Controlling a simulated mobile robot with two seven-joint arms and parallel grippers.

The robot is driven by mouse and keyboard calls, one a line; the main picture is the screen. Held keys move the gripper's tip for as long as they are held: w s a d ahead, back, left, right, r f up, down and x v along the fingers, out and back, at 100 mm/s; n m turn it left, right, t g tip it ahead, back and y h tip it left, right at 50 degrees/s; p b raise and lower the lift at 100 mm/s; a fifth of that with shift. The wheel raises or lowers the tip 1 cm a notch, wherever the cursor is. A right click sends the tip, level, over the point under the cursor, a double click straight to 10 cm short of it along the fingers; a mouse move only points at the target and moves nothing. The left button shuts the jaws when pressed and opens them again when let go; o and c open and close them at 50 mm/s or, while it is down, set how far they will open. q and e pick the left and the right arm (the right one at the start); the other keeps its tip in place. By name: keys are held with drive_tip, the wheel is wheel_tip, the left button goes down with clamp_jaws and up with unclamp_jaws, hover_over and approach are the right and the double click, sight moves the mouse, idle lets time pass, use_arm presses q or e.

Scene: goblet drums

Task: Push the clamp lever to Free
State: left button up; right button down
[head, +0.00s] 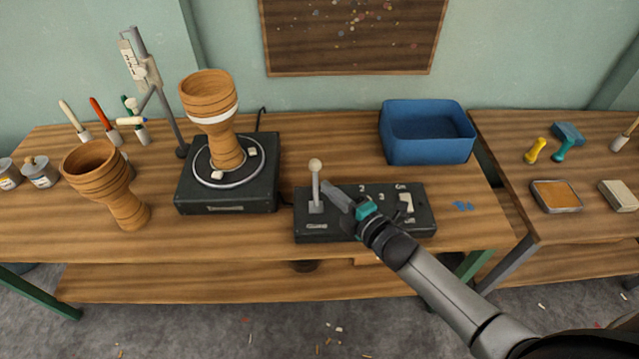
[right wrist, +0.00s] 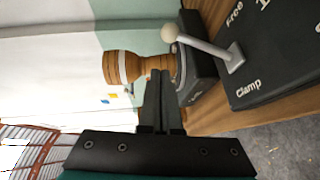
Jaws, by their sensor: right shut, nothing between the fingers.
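The clamp lever (head: 315,185) is a pale stick with a round knob on the left end of the black control box (head: 342,229). In the right wrist view the lever (right wrist: 200,45) rises from a small plate between the printed words Free and Clamp; I cannot tell which setting it is at. My right gripper (head: 328,190) is shut and empty, just right of the lever. In the right wrist view its fingertips (right wrist: 160,73) are close below the knob; I cannot tell whether they touch. My left gripper is not in view.
A goblet drum with a white band (head: 213,115) stands on the black turntable (head: 225,209) left of the box. A blue bin (head: 428,154) is behind the box. Numbered markings and a pale switch (head: 406,203) are on the box's right.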

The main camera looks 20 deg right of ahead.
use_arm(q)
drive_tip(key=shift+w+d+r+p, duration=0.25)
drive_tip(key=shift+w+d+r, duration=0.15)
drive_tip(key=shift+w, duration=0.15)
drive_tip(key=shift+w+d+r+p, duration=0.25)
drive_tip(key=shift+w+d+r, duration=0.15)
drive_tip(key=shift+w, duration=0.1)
use_arm(e)
drive_tip(key=s, duration=0.1)
drive_tip(key=s+d+r, duration=0.1)
drive_tip(key=s, duration=0.1)
drive_tip(key=s+r, duration=0.1)
drive_tip(key=shift+s+d+r, duration=0.1)
drive_tip(key=shift+s+d, duration=0.2)
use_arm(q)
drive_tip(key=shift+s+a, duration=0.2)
